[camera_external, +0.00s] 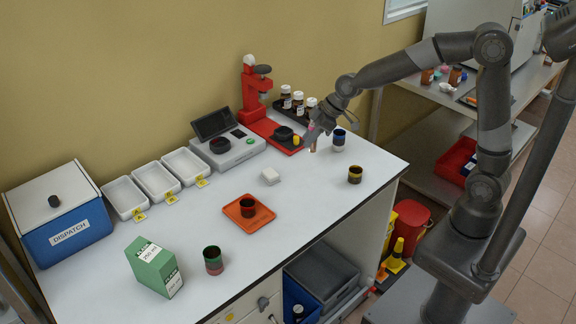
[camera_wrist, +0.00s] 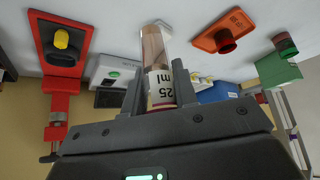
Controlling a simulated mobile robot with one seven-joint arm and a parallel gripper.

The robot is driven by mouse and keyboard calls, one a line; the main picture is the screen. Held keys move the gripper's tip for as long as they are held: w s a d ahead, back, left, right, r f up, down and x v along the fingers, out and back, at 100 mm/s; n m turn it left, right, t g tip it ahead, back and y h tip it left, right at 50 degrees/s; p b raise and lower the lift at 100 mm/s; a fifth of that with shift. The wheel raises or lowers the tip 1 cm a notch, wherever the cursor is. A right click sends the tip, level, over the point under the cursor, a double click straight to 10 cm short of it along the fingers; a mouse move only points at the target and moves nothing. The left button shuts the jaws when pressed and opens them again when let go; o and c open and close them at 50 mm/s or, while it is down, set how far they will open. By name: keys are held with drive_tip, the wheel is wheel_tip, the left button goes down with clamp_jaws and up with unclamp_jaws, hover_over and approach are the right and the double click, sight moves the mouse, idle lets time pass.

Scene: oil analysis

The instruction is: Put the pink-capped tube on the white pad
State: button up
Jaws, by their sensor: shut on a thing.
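My gripper (camera_external: 312,132) is at the back right of the bench, between the red stand and a blue-banded jar. It is shut on a clear tube (camera_wrist: 155,48) with a white label marked 25 ml, which also shows in the wrist view between the fingers (camera_wrist: 158,84). A pink spot shows at the tube's top in the external view; the cap is mostly hidden by the fingers. I cannot tell whether the tube's lower end touches the bench. The small white pad (camera_external: 270,176) lies on the bench left of and nearer than my gripper.
A red stand (camera_external: 262,118) and a grey instrument (camera_external: 222,150) stand behind the pad. An orange tray (camera_external: 240,215) with a dark cup is in front of it. A blue-banded jar (camera_external: 339,141) and a yellow-banded jar (camera_external: 355,175) stand at right. The bench between pad and gripper looks clear.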

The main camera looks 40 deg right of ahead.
drive_tip(key=w+d+r+n, duration=0.1)
drive_tip(key=w+d+r, duration=0.1)
drive_tip(key=w, duration=0.7)
hover_over(268, 172)
wheel_tip(268, 172, down, 7)
drive_tip(key=shift+a+f+y, duration=0.15)
drive_tip(key=shift+f+y, duration=0.15)
drive_tip(key=shift+f, duration=1.6)
drive_tip(key=shift+f, duration=0.1)
drive_tip(key=o, duration=1)
drive_tip(key=shift+r, duration=0.25)
drive_tip(key=v, duration=1.1)
drive_tip(key=shift+d+r, duration=0.25)
drive_tip(key=shift+r, duration=0.1)
